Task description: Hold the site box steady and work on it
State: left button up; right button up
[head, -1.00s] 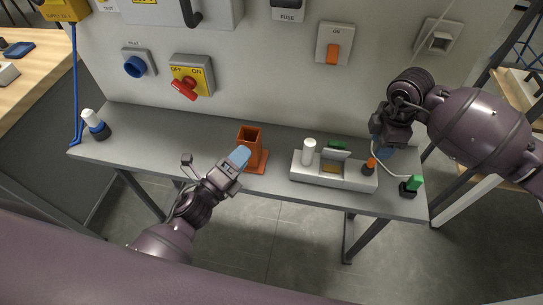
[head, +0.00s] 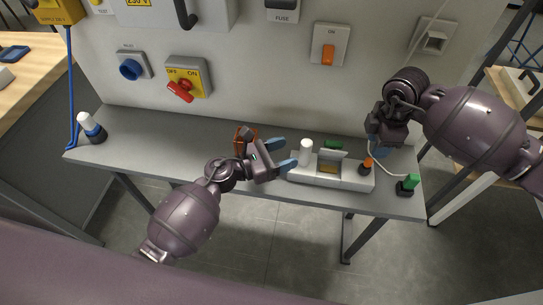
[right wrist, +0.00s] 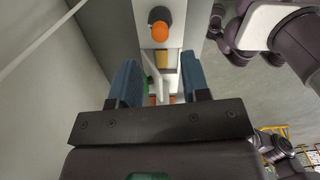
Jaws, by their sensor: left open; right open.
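The site box (head: 345,183), a low light-grey box, sits on the grey shelf. It carries a white cylinder at its left end, a raised flap with a yellowish patch in the middle, and an orange-topped black knob (head: 366,165) at its right end. My left gripper (head: 283,154) is open and empty just left of the box, its blue fingers near the white cylinder; I cannot tell if they touch. My right gripper (head: 376,151) is open above and behind the box's right end. In the right wrist view, the box (right wrist: 174,40) and orange knob show beyond its spread fingers (right wrist: 160,85).
An orange holder (head: 241,139) stands behind my left gripper, partly hidden. A green-topped black piece (head: 408,184) with a cable stands at the shelf's right end, a white-topped bottle (head: 91,127) at the left. A panel with a red switch (head: 180,91) rises behind. The shelf's left part is clear.

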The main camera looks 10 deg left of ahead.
aim_at(301, 148)
pick_arm(q)
jog(key=shift+x, duration=3.45)
jog(key=shift+c, duration=0.3)
